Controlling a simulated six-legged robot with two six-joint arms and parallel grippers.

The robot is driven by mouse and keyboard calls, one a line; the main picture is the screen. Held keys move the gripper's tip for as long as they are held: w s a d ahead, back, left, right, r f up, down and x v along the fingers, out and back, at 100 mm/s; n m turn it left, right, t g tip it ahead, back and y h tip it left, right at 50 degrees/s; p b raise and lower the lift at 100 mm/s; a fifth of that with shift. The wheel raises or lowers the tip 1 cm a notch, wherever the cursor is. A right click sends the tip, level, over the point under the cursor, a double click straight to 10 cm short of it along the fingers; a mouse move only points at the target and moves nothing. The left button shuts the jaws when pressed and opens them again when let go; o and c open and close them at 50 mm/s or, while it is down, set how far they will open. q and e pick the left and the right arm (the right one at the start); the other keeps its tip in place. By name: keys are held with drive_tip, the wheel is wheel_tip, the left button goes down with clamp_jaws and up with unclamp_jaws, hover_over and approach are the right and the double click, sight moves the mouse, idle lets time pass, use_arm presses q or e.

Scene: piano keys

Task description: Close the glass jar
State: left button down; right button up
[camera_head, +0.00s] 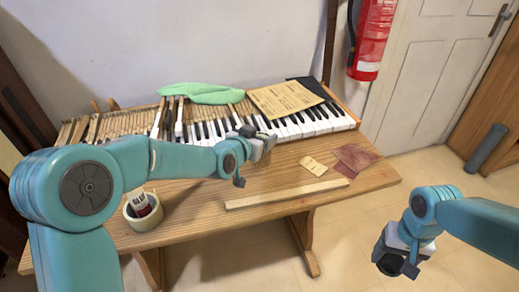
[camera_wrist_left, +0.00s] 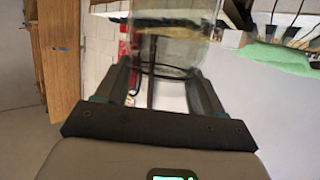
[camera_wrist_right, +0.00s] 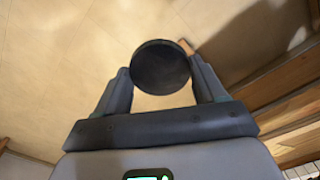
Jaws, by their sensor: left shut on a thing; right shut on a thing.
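In the left wrist view, a clear glass jar (camera_wrist_left: 160,45) sits between the fingers of my left gripper (camera_wrist_left: 161,82), which is shut on it. In the head view, my left gripper (camera_head: 262,150) is above the table, in front of the piano keys, and the jar is hard to make out there. My right gripper (camera_wrist_right: 160,72) is shut on a round dark lid (camera_wrist_right: 160,68). In the head view, my right gripper (camera_head: 394,258) is out past the table's right end, above the floor, with the dark lid (camera_head: 389,265) at its tip. The jar and lid are well apart.
The wooden table (camera_head: 240,222) carries the piano keys (camera_head: 300,124), a green cloth (camera_head: 200,93), a long wooden strip (camera_head: 286,194), sandpaper (camera_head: 355,158) and a tape roll with a small tube (camera_head: 138,203). A fire extinguisher (camera_head: 371,38) hangs behind.

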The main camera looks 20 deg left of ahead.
use_arm(q)
drive_tip(key=shift+r, duration=0.1)
drive_tip(key=shift+f, duration=2.15)
drive_tip(key=shift+f+b, duration=0.1)
drive_tip(key=shift+b, duration=0.25)
drive_tip(key=shift+c, duration=0.6)
unclamp_jaws()
drive_tip(key=v, duration=1.2)
